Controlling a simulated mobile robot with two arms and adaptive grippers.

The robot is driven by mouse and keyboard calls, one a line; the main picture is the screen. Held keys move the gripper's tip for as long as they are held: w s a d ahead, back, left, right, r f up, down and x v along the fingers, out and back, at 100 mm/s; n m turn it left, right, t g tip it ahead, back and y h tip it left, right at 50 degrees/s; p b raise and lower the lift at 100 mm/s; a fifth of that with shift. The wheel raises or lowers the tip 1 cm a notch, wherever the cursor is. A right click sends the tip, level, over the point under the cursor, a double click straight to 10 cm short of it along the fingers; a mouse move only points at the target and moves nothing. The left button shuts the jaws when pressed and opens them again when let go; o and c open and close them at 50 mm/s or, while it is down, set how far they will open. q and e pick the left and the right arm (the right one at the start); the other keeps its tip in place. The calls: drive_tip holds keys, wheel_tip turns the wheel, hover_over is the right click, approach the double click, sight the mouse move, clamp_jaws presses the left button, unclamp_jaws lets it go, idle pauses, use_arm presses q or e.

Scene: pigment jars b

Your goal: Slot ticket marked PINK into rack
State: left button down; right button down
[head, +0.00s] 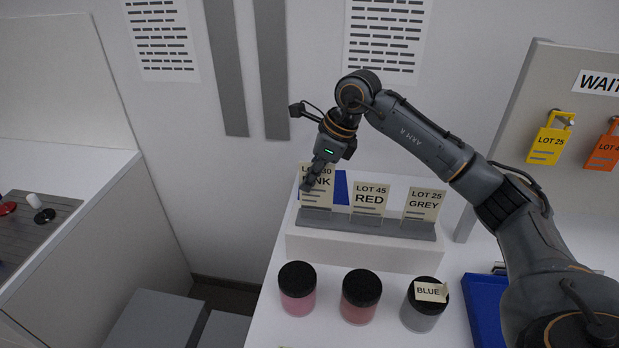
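The PINK ticket (321,197) is a cream card at the left end of the grey rack (390,229). It is upright, with its lower edge at the rack's rail. I cannot tell whether it is seated in a slot. My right gripper (309,184) comes down from above and is shut on this ticket near its upper left, with a finger across part of the print. The RED ticket (369,198) and GREY ticket (424,204) stand upright in the rack to the right; PINK's top edge shows higher than theirs. My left gripper is not in view.
The rack sits on a white block (350,250). In front stand a pink jar (298,302), a red jar (359,309) and a grey jar (420,318) with a BLUE label (431,291) on its lid. A blue tray (484,308) is at right. Lot tags hang on the right board.

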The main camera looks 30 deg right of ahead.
sight(302, 204)
drive_tip(key=shift+f+b, duration=1.25)
drive_tip(key=shift+f, duration=0.45)
drive_tip(key=c, duration=1.4)
unclamp_jaws()
drive_tip(key=shift+c, duration=0.2)
wheel_tip(302, 204, up, 6)
drive_tip(key=p, duration=0.3)
drive_tip(key=shift+p, duration=0.4)
